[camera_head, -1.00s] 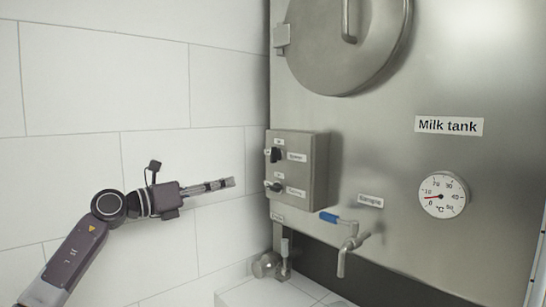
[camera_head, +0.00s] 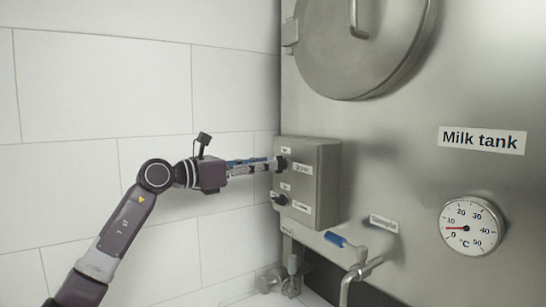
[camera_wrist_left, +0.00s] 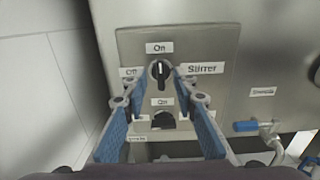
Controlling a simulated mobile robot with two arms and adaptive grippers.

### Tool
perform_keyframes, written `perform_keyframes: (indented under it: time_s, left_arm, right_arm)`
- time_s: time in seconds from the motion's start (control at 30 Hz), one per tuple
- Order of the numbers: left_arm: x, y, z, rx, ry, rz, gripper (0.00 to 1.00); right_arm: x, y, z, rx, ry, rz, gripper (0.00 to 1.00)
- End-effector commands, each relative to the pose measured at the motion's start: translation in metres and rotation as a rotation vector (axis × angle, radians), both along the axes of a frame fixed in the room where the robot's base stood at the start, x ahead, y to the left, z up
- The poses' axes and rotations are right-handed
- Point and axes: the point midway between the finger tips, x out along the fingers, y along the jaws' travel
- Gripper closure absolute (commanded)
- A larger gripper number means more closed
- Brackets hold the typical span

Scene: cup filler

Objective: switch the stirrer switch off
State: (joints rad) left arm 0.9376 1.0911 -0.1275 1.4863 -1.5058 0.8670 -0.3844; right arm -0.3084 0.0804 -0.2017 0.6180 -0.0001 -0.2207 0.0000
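The stirrer switch (camera_wrist_left: 159,74) is a black rotary knob on the grey control box (camera_head: 322,180), with labels "On" above it, "Off" to its left and "Stirrer" to its right. Its white mark points up to "On" in the wrist view. The switch shows small and dark in the head view (camera_head: 283,164). My left gripper (camera_head: 273,164) is at the front of the box, level with this knob. In the wrist view its blue-padded fingers (camera_wrist_left: 161,82) are apart, one on each side of the knob; contact cannot be told. My right gripper is not in view.
A second black knob (camera_wrist_left: 162,121) sits below on the same box, partly hidden in the wrist view. The milk tank (camera_head: 400,130) carries a thermometer (camera_head: 472,226) and a tap with a blue handle (camera_head: 337,239). A tiled white wall (camera_head: 80,90) stands at the left.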

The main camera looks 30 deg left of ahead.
Motion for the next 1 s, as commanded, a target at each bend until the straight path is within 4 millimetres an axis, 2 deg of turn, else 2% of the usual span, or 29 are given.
perform_keyframes:
  time_s: [0.07, 0.2, 0.4, 0.53, 0.77, 1.0]
  left_arm:
    - [0.011, -0.006, 0.004, -0.004, 0.001, -0.003, 0.74]
    - [0.023, -0.01, 0.002, -0.003, 0.0, -0.002, 0.74]
    - [0.027, -0.012, 0.0, 0.0, 0.0, 0.0, 0.74]
    - [0.027, -0.011, -0.001, 0.0, 0.0, 0.0, 0.74]
    - [0.027, -0.012, -0.001, -0.001, 0.0, -0.001, 0.99]
    - [0.027, -0.011, 0.0, -0.003, 0.001, -0.001, 1.0]
  right_arm:
    - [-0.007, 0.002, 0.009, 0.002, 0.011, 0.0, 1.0]
    - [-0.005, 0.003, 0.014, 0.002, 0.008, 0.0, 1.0]
    - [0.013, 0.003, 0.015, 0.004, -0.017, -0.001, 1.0]
    - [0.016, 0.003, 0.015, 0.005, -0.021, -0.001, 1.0]
    - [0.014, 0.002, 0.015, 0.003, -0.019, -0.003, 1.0]
    - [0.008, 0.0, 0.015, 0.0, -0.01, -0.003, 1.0]
